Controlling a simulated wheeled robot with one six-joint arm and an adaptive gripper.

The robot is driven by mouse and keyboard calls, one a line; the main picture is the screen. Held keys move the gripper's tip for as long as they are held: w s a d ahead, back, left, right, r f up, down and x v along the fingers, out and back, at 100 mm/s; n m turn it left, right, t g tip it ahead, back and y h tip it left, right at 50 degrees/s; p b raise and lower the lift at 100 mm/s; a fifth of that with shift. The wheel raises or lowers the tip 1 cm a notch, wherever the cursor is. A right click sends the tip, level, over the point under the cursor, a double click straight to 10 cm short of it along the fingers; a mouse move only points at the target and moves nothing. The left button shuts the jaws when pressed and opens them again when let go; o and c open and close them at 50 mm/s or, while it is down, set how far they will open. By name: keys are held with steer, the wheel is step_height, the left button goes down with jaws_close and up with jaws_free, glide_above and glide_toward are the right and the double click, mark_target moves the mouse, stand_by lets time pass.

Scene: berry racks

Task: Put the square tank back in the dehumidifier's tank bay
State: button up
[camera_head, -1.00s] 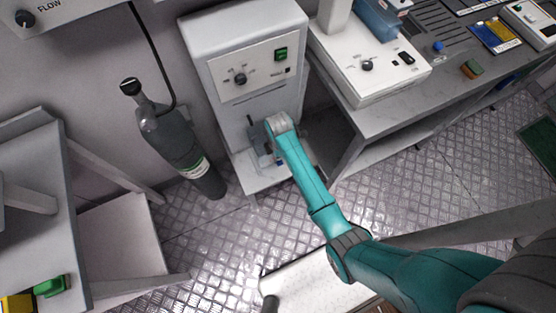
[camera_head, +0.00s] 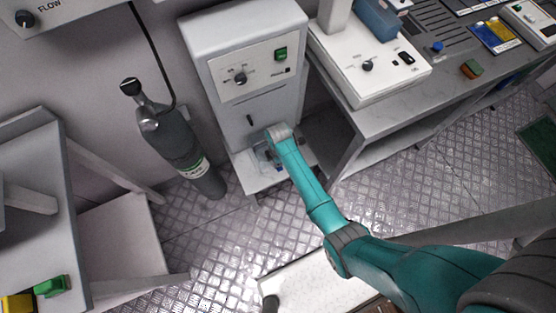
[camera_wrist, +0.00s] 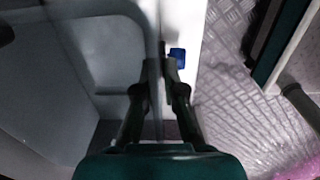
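The dehumidifier (camera_head: 245,60) is the pale upright cabinet with a dial and a green switch, at the upper middle of the head view. My gripper (camera_head: 266,158) is low at its front, partly hidden by my wrist. A bluish, see-through part beside it may be the tank, but its outline is unclear. In the wrist view my gripper (camera_wrist: 162,68) has its fingertips close together around a narrow gap near a pale edge. A small blue part (camera_wrist: 177,57) is just right of the tips. I cannot tell whether anything is gripped. The tank bay is not clearly visible.
A dark gas cylinder (camera_head: 180,150) stands left of the dehumidifier. A bench (camera_head: 375,115) with a white instrument (camera_head: 370,65) is close on the right. A left table (camera_head: 35,170) carries green and yellow blocks. Patterned metal floor (camera_head: 215,245) is open in front.

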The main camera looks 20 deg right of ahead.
steer(key=shift+o, duration=1.1)
steer(key=shift+r, duration=0.1)
step_height(320, 180, up, 12)
steer(key=shift+s, duration=0.15)
